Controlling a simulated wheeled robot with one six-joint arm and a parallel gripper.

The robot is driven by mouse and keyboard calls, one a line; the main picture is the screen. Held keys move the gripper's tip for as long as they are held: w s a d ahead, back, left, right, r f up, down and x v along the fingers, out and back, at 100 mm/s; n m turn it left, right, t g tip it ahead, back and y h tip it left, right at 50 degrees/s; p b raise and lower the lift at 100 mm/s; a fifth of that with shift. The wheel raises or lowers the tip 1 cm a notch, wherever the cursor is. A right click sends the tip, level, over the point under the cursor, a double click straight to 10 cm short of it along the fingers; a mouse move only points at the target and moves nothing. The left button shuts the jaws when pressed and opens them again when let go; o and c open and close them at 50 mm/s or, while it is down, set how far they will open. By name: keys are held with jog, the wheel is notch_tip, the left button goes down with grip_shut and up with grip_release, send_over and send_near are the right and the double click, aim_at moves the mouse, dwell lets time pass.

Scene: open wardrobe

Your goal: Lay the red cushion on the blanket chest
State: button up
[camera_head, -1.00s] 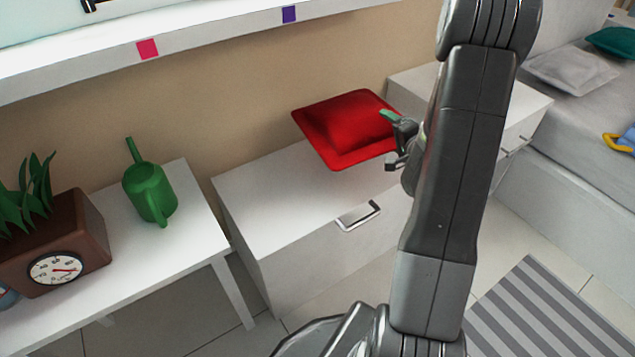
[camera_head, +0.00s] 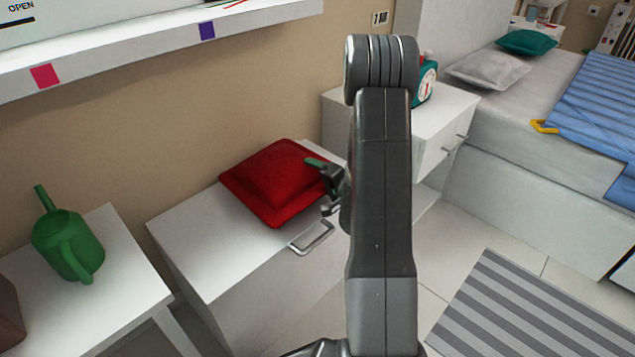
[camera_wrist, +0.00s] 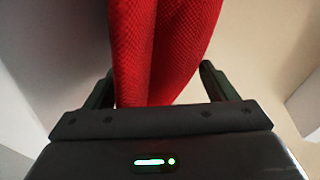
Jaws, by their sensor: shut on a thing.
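The red cushion (camera_head: 272,183) is at the right part of the white blanket chest (camera_head: 190,232), flat side down, at or just above its top; I cannot tell whether it touches. My gripper (camera_head: 322,186) is shut on the cushion's right edge. In the wrist view the red cushion (camera_wrist: 165,50) runs up between the two dark fingers of my gripper (camera_wrist: 160,92). My arm hides the right end of the chest.
A green watering can (camera_head: 68,245) stands on a white table (camera_head: 110,290) at the left. A white nightstand (camera_head: 432,125) with a teal clock (camera_head: 426,82) stands behind my arm, beside the bed (camera_head: 500,130). A wall shelf (camera_head: 150,48) juts out above the chest.

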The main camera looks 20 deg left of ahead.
jog(key=shift+f, duration=0.3)
jog(key=o, duration=0.9)
jog(key=shift+c, duration=0.2)
jog(key=shift+r, duration=0.1)
jog(key=shift+d+r, duration=0.1)
jog(key=shift+d, duration=0.05)
jog(key=p+v, duration=0.3)
jog(key=v, duration=0.8)
jog(key=shift+s+d, duration=0.2)
jog(key=shift+d, duration=0.05)
jog(key=shift+r, duration=0.1)
